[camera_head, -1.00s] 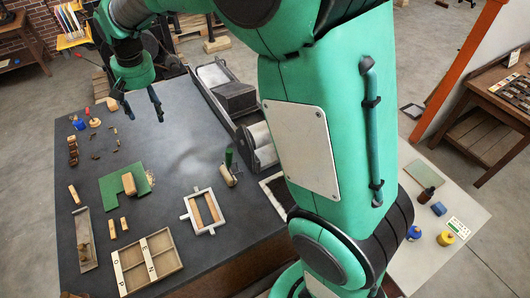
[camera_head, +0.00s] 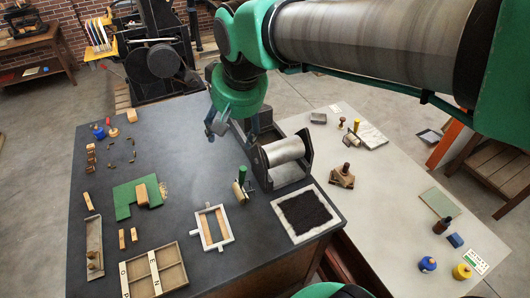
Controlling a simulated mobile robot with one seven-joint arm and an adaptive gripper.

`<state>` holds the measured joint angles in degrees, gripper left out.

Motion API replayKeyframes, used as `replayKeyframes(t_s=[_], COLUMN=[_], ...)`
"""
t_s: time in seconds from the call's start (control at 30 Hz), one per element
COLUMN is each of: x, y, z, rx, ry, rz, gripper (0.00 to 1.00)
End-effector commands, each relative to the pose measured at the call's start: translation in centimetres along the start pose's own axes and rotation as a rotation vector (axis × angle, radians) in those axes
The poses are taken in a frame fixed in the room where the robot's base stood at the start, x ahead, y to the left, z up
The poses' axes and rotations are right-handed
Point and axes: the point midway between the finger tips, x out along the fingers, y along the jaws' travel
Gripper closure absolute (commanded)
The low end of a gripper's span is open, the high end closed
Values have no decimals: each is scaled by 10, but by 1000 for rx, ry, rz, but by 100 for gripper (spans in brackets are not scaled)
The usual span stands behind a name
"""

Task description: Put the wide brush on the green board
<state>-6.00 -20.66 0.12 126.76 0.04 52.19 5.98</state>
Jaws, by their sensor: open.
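A green, L-shaped board (camera_head: 124,199) lies on the dark table at the left, with a wooden block (camera_head: 142,194) on it. A paler green flat board (camera_head: 440,201) lies on the white table at the right. I cannot tell for sure which thing is the wide brush; the small wooden pieces do not show clear bristles. My gripper (camera_head: 231,130) is open and points down over the far part of the dark table, behind the metal roller. I see nothing between its fingers.
The metal roller (camera_head: 283,150) in its dark frame stands right of my gripper. A green-handled roller (camera_head: 242,184), a white frame (camera_head: 211,240), a compartment tray (camera_head: 181,275) and a black pad (camera_head: 304,212) lie nearer. The dark table's middle is clear.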

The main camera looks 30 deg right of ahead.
Motion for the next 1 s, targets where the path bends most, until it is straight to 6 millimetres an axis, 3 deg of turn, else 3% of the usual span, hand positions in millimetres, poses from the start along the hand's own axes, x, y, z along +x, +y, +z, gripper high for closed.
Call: replayKeyframes(t_s=[0.27, 0.6, 0.8, 1.0], x=[-23, -29, -28, -28], y=[25, 44, 47, 48], z=[67, 136, 152, 153], rx=[-1, -7, -9, -9], ry=[55, 106, 116, 117], rz=[14, 33, 38, 39], gripper=[33, 33, 33, 33])
